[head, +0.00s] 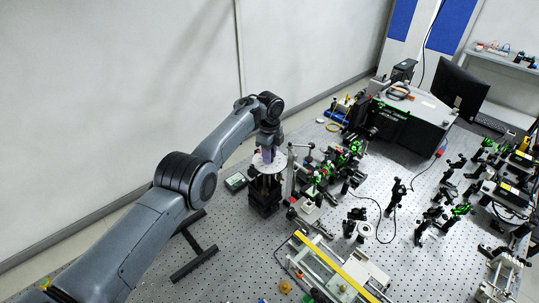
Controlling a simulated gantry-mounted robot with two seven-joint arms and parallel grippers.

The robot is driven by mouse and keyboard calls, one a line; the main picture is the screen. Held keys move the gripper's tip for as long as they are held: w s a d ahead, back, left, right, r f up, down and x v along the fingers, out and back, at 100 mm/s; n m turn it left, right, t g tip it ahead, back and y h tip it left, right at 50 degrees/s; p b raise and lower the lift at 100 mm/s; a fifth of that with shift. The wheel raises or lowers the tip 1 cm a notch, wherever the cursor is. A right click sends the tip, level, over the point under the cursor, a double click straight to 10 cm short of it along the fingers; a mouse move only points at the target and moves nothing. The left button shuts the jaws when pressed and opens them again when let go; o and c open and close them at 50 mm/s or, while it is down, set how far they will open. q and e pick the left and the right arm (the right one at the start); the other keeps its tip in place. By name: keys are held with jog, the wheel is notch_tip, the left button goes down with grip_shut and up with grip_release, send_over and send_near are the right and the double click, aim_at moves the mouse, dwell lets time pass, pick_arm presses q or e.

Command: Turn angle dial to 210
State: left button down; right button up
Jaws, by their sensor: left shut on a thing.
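The angle dial (262,167) is a pale round disc on top of a dark stand (264,193), left of the middle in the head view. My left gripper (268,154) points down onto the dial from above and is shut on it or on a part at its top. The fingertips are small and partly hidden by the wrist, so the exact grip does not show. The scale marks and the dial's reading are too small to make out. My right gripper is out of the picture.
Optical mounts (345,160) crowd the perforated bench right of the dial. A small green-topped box (236,182) sits just left of the stand. A frame with a yellow bar (335,265) lies in front. A large grey instrument (425,120) and a monitor (460,92) stand behind.

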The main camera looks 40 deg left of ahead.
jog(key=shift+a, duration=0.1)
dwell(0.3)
pick_arm(q)
jog(key=c, duration=0.9)
grip_release()
jog(key=shift+r, duration=0.45)
notch_tip(320, 180, up, 10)
jog(key=shift+b, duration=0.45)
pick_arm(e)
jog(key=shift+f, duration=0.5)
pick_arm(q)
jog(key=shift+s, duration=0.1)
